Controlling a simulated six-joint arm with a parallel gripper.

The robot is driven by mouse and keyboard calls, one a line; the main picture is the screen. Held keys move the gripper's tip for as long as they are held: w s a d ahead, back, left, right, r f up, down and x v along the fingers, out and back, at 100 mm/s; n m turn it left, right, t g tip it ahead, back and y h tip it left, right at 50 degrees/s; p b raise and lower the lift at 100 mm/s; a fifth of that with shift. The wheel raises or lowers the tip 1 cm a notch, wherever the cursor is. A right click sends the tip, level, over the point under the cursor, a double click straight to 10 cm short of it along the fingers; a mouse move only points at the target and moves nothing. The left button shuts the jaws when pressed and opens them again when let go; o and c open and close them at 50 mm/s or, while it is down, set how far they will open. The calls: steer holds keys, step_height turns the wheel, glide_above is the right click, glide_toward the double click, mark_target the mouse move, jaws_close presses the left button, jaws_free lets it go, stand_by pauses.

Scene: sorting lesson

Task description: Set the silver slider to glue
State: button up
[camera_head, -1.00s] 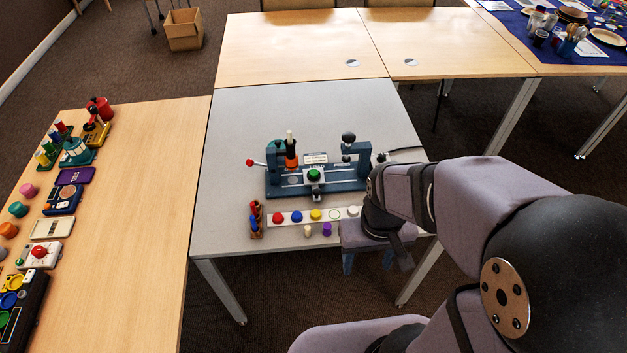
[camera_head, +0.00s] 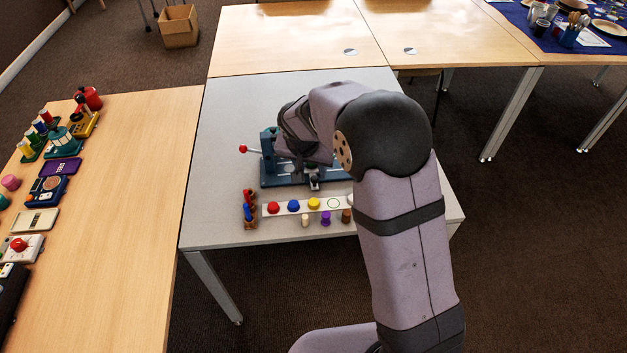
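The blue-grey machine (camera_head: 268,172) stands on the grey table, largely covered by my arm. The silver slider (camera_head: 314,183) shows at the front middle of its rail, just below my wrist. The position labels, including any glue label, are hidden. My gripper (camera_head: 305,160) is over the middle of the machine, at or just above the slider.
A white strip (camera_head: 323,206) with several coloured discs lies in front of the machine, with small pegs before it. The table's left side is clear.

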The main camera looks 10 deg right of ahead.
mark_target(314, 178)
steer(key=shift+p+x, duration=0.7)
steer(key=shift+x, duration=3.05)
steer(key=shift+w+a, duration=0.1)
steer(key=shift+w, duration=0.05)
jaws_close()
